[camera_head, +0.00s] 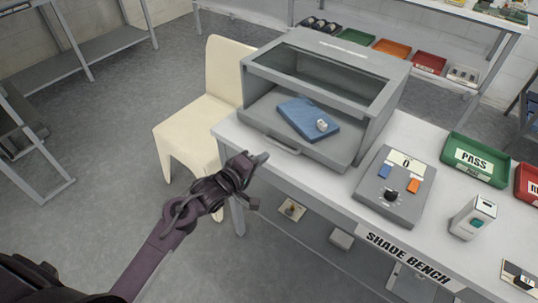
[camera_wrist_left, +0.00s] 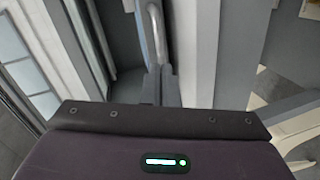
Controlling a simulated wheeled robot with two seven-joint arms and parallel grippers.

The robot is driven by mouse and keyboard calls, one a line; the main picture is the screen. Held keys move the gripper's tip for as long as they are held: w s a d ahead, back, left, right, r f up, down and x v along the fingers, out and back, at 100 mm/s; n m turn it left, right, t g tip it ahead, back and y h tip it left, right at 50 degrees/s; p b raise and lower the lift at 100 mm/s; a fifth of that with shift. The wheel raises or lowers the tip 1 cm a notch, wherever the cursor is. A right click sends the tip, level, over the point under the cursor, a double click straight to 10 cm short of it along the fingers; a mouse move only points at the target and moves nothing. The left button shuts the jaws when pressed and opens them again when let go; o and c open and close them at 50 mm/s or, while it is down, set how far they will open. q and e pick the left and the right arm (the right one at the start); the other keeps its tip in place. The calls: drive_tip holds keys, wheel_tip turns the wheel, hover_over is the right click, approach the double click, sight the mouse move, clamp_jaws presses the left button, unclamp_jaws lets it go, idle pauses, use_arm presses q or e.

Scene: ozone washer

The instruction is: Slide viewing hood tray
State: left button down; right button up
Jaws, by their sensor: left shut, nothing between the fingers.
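The grey viewing hood (camera_head: 325,68) stands on the white bench, with its open front facing me. Its tray (camera_head: 262,112) lies in the lower opening and carries a blue pad (camera_head: 305,118) with a small pale object (camera_head: 322,125) on it. A bar handle (camera_head: 283,146) runs along the tray's front edge; it also shows in the left wrist view (camera_wrist_left: 157,35). My left gripper (camera_head: 262,158) is shut and empty, just left of and a little below the handle. In the wrist view its fingertips (camera_wrist_left: 161,76) are close to one handle end; I cannot tell whether they touch. My right gripper is not in view.
A grey control box (camera_head: 394,190) with a knob sits right of the hood. A cream chair (camera_head: 200,107) stands left of the bench. Open floor lies at the lower left.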

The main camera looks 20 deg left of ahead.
use_arm(q)
drive_tip(key=s+r+m+g+y, duration=0.1)
drive_tip(key=s+r+m+g, duration=0.15)
drive_tip(key=m, duration=1.45)
drive_tip(key=s+r+m+g+y, duration=0.15)
drive_tip(key=s+m, duration=0.25)
drive_tip(key=m, duration=1.2)
drive_tip(key=shift+h, duration=0.25)
drive_tip(key=x, duration=1)
drive_tip(key=shift+w+a, duration=0.15)
drive_tip(key=shift+a, duration=0.15)
drive_tip(key=shift+w+d+r+p, duration=0.2)
drive_tip(key=shift+w, duration=0.4)
drive_tip(key=shift+w+d+r+p, duration=0.15)
drive_tip(key=shift+w+r, duration=0.05)
drive_tip(key=shift+w, duration=0.35)
drive_tip(key=shift+w+d, duration=0.15)
drive_tip(key=shift+w, duration=0.35)
